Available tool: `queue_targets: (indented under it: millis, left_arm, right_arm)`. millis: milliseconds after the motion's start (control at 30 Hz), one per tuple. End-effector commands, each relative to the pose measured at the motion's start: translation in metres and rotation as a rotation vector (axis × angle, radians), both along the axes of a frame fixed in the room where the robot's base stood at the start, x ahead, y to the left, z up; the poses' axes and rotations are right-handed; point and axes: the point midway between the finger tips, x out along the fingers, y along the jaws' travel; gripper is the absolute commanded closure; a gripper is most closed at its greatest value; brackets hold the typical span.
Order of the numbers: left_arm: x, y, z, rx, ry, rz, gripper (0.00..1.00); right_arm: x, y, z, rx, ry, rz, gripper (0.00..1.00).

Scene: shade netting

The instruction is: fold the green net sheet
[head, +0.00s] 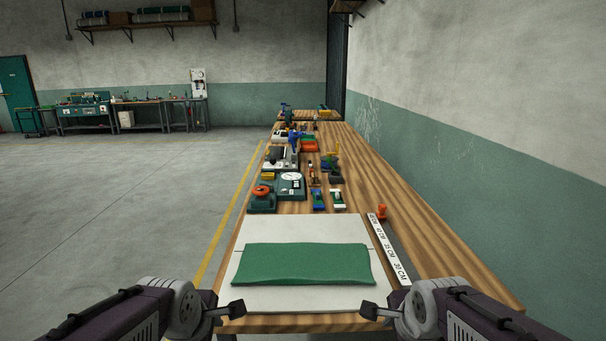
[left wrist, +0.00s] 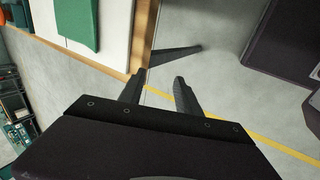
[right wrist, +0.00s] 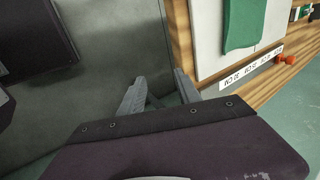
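The green net sheet (head: 302,263) lies as a wide, short rectangle across the white board (head: 300,298) on the near end of the bench. Its front edge looks slightly raised and rounded; I cannot tell how many layers it has. It also shows at the top of the left wrist view (left wrist: 78,22) and the right wrist view (right wrist: 243,22). My left gripper (head: 237,309) is off the board's front left corner, open and empty. My right gripper (head: 369,310) is off the front right corner, open and empty. Neither touches the sheet.
A ruler strip (head: 391,252) with printed centimetre marks lies right of the board, with an orange knob-like piece (head: 382,211) at its far end. Several tools and devices, including a dial scale (head: 290,186), stand behind the board. The bench's right side (head: 425,231) is clear.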

Motion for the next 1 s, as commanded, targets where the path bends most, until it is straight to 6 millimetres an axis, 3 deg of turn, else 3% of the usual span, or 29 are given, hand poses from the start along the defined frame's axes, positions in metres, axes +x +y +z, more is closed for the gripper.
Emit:
queue_targets:
  millis: [167, 300, 500, 600, 767, 833, 1000]
  left_arm:
    - [-0.028, 0.000, -0.057, 0.071, 0.154, -0.165, 0.60]
    - [-0.059, -0.001, -0.099, 0.147, 0.268, -0.415, 0.60]
    - [-0.101, -0.002, -0.139, 0.251, 0.365, -0.863, 0.60]
    - [-0.115, -0.002, -0.149, 0.307, 0.367, -1.099, 0.60]
    - [-0.115, -0.003, -0.151, 0.421, 0.315, -1.443, 0.60]
    - [-0.114, -0.003, -0.120, 0.438, 0.308, -1.494, 0.60]
    - [-0.113, -0.003, -0.064, 0.437, 0.309, -1.491, 0.60]
  right_arm:
    - [-0.028, 0.000, -0.057, -0.070, 0.154, 0.165, 0.60]
    - [-0.059, 0.000, -0.099, -0.145, 0.268, 0.409, 0.60]
    - [-0.101, 0.002, -0.139, -0.247, 0.365, 0.850, 0.60]
    - [-0.115, 0.002, -0.149, -0.302, 0.369, 1.084, 0.60]
    - [-0.115, 0.003, -0.151, -0.413, 0.318, 1.422, 0.60]
    - [-0.114, 0.003, -0.120, -0.430, 0.311, 1.472, 0.60]
    - [-0.113, 0.003, -0.064, -0.429, 0.311, 1.469, 0.60]
